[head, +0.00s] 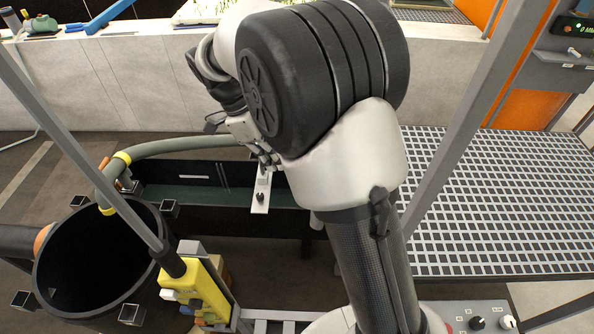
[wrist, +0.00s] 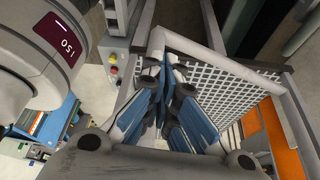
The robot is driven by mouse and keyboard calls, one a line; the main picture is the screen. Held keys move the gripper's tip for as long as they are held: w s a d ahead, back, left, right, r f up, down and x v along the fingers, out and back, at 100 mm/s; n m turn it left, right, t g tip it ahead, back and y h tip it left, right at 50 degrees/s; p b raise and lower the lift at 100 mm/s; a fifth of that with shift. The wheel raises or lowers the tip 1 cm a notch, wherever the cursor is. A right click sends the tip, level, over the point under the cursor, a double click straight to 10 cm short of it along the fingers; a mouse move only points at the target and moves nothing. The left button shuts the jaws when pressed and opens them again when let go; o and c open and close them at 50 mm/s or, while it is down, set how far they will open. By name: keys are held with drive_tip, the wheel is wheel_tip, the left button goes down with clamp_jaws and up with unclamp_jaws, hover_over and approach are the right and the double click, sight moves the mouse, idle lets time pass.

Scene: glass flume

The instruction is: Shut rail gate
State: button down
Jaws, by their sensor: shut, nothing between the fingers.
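My gripper (wrist: 168,68) points away from the wrist camera, its blue-faced fingers together with nothing between them. In the head view, part of it shows beyond my arm (head: 258,148), and the arm hides the rest. A pale grey tube frame (wrist: 222,66), which looks like the rail gate, spans the wrist view with a corner just beyond the fingertips. The fingers overlap this frame in the picture; I cannot tell whether they touch it. Whether the gate is open or shut is unclear. In the head view, grey poles slant at left (head: 75,140) and right (head: 470,110).
A metal grating (head: 510,200) lies at right. A black round tub (head: 100,265) with a grey hose (head: 175,146) stands at left, beside a yellow device (head: 197,290). A dark trough (head: 185,182) runs behind. A pale wall (head: 110,75) closes off the back.

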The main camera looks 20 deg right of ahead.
drive_tip(key=s+d+f, duration=0.2)
drive_tip(key=d+f, duration=0.1)
drive_tip(key=d, duration=0.1)
drive_tip(key=shift+s+d+f, duration=0.2)
drive_tip(key=shift+d, duration=0.15)
drive_tip(key=shift+d, duration=0.1)
